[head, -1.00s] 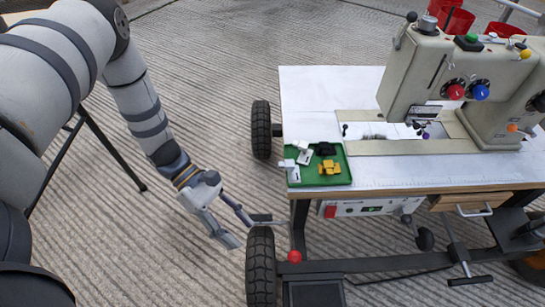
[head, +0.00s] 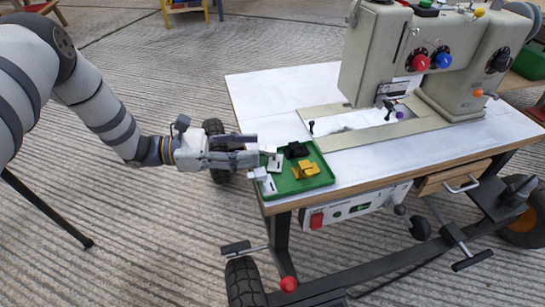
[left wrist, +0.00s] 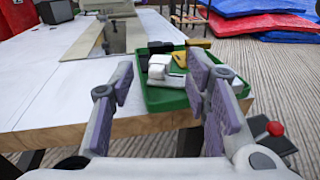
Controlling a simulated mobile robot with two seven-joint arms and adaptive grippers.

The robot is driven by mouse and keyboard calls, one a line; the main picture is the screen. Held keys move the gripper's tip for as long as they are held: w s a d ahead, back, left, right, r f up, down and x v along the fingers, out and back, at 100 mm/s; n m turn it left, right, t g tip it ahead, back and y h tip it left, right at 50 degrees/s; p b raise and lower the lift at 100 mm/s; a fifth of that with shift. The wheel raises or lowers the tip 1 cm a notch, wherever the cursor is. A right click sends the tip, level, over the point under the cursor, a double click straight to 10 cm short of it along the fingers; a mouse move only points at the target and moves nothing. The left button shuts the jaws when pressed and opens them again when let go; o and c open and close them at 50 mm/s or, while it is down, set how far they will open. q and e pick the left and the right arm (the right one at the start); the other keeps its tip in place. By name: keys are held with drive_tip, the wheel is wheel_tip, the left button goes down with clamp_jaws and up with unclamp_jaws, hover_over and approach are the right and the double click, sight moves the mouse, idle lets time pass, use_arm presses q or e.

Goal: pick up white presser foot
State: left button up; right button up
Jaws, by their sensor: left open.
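A green tray (head: 300,184) sits at the table's near left corner. It holds a white presser foot (head: 274,163), another white piece (head: 265,183) at its front left, a black piece (head: 297,150) and a yellow piece (head: 306,170). In the left wrist view the white presser foot (left wrist: 158,70) lies between the open fingers in the picture, with the black piece (left wrist: 160,47) and yellow piece (left wrist: 180,60) behind it. My left gripper (head: 256,154) is open and empty at the tray's left edge, beside the presser foot. Contact cannot be told. My right gripper is not in view.
A beige sewing machine (head: 375,55) stands on the white table (head: 260,95) behind and right of the tray. A control box (head: 345,207) and a drawer (head: 455,175) are under the front edge.

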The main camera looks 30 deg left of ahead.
sight(270, 157)
use_arm(q)
drive_tip(key=x, duration=0.3)
drive_tip(key=shift+c, duration=0.5)
clamp_jaws()
